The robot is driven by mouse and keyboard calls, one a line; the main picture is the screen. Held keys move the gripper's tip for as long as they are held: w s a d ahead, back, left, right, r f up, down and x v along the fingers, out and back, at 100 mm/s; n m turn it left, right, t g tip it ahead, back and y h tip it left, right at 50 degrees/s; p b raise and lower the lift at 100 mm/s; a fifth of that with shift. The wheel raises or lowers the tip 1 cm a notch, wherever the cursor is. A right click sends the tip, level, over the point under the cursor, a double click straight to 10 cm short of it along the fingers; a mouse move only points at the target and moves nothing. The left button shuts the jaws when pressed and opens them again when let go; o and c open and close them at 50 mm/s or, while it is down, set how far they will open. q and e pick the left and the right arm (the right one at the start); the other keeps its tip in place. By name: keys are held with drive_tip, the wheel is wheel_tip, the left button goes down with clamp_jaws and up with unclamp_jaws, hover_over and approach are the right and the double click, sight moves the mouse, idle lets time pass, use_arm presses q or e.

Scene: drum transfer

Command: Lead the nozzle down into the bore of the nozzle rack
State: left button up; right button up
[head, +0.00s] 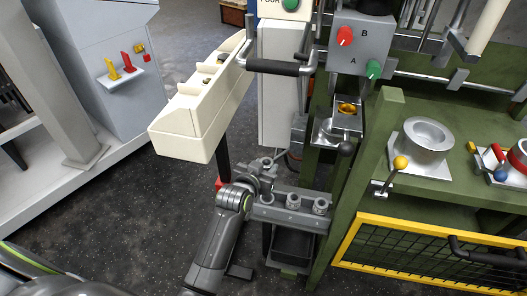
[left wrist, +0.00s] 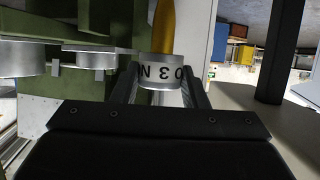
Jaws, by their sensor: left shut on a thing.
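The nozzle shows in the left wrist view as a silver collar with dark lettering (left wrist: 160,71) and a yellow tapered part (left wrist: 165,28) that runs out of the top edge. My left gripper (left wrist: 160,88) is shut on the collar, one finger on each side. In the head view my left gripper (head: 266,172) is at the left end of the grey nozzle rack (head: 280,215), where the held nozzle is hard to make out. Two silver collars (head: 294,200) (head: 321,206) stand on the rack to its right. I cannot tell whether the nozzle's tip is in a bore. My right gripper is not in view.
A cream-coloured box (head: 190,125) juts out at the upper left of my left gripper. A green post (head: 360,170) stands close to the right of the rack. A grey bar handle with a black grip (head: 272,67) is above. Dark floor (head: 130,215) is clear at the left.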

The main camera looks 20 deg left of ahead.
use_arm(q)
drive_tip(key=f, duration=0.2)
drive_tip(key=shift+s+d+f+b, duration=0.1)
drive_tip(key=shift+d+f+b, duration=0.15)
drive_tip(key=shift+f+b, duration=0.1)
wheel_tip(320, 180, down, 5)
drive_tip(key=b, duration=0.6)
drive_tip(key=shift+f, duration=0.15)
drive_tip(key=shift+p, duration=0.45)
